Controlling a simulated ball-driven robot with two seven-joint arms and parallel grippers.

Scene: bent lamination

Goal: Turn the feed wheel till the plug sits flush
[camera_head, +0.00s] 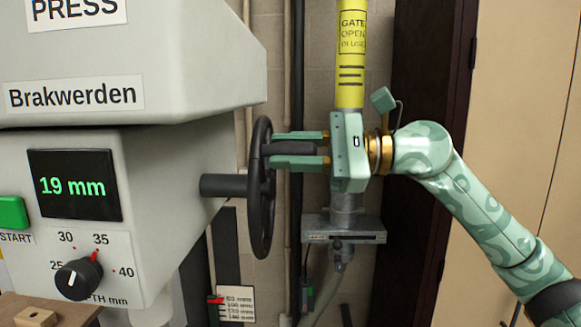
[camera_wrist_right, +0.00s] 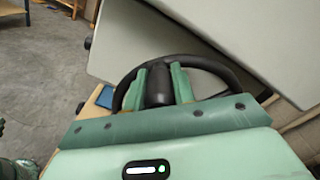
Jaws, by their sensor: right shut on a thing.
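The black feed wheel (camera_head: 262,215) stands edge-on at the right side of the grey press, on a dark shaft (camera_head: 223,186). Its dark handle (camera_head: 292,148) sticks out to the right near the upper part of the rim. My right gripper (camera_head: 276,150) is shut on this handle, with one green finger above it and one below. In the right wrist view the handle (camera_wrist_right: 158,90) sits between the two fingers (camera_wrist_right: 159,76), with the wheel rim (camera_wrist_right: 212,66) behind. I cannot make out the plug in either view. My left gripper is not in view.
A depth knob (camera_head: 79,278) points near 35, beside a green START button (camera_head: 12,212). A small wooden block (camera_head: 36,317) with a hole lies at the bottom left. A yellow-marked pipe (camera_head: 351,60) stands behind my right gripper.

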